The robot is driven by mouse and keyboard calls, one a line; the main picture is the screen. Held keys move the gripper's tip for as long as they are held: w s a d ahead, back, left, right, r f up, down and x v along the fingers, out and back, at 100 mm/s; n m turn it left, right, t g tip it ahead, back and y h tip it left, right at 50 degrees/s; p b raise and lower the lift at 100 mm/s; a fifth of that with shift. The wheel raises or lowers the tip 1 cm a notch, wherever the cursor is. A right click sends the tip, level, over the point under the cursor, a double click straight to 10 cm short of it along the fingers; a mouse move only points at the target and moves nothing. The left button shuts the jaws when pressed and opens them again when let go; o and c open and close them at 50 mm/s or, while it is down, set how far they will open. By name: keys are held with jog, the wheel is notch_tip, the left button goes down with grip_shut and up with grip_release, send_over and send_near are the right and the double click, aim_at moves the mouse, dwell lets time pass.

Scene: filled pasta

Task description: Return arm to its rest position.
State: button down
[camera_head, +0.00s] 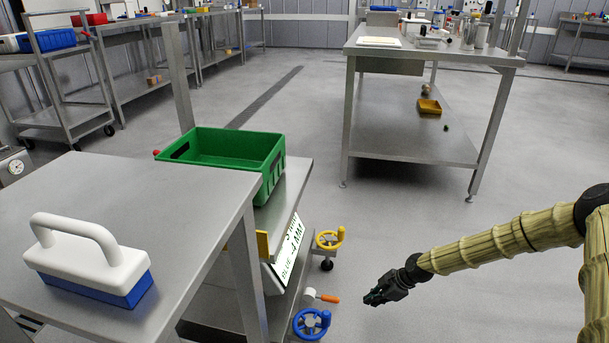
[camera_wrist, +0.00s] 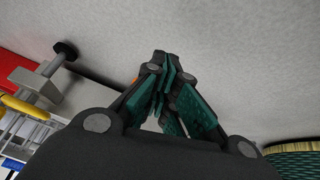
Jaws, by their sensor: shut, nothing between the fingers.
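My gripper (camera_head: 374,298) is at the end of my arm, over the open floor in the lower right of the head view. It points left and a little down. It is apart from the nearby cart and holds nothing. In the wrist view my gripper (camera_wrist: 163,62) has its dark fingers with green pads brought together at the tips, with pale floor behind them. My arm comes in from the right edge of the head view.
A steel table (camera_head: 225,207) at left bears a white-and-blue handled block (camera_head: 95,262). Behind it, a cart holds a green crate (camera_head: 272,178). A steel workbench (camera_head: 415,150) stands farther back. Floor between is clear.

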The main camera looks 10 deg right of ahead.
jog(key=s+a+m+g+p, duration=0.2)
jog(key=s+a+m+p, duration=0.3)
jog(key=s+a, duration=1.25)
jog(key=s+d+r+m+g+h+p, duration=0.15)
jog(key=s+m, duration=0.25)
jog(key=s, duration=0.6)
jog(key=s+r+m+t+h+p, duration=0.1)
jog(key=s+r+m+h+p, duration=0.15)
jog(key=s+m, duration=0.45)
jog(key=s+d+r+h+p, duration=0.1)
jog(key=s+d+r, duration=0.3)
jog(key=s+r, duration=0.15)
notch_tip(320, 180, up, 37)
jog(key=p, duration=3.7)
jog(key=shift+s+f, duration=0.15)
jog(key=shift+s, duration=0.3)
jog(key=shift+s, duration=0.1)
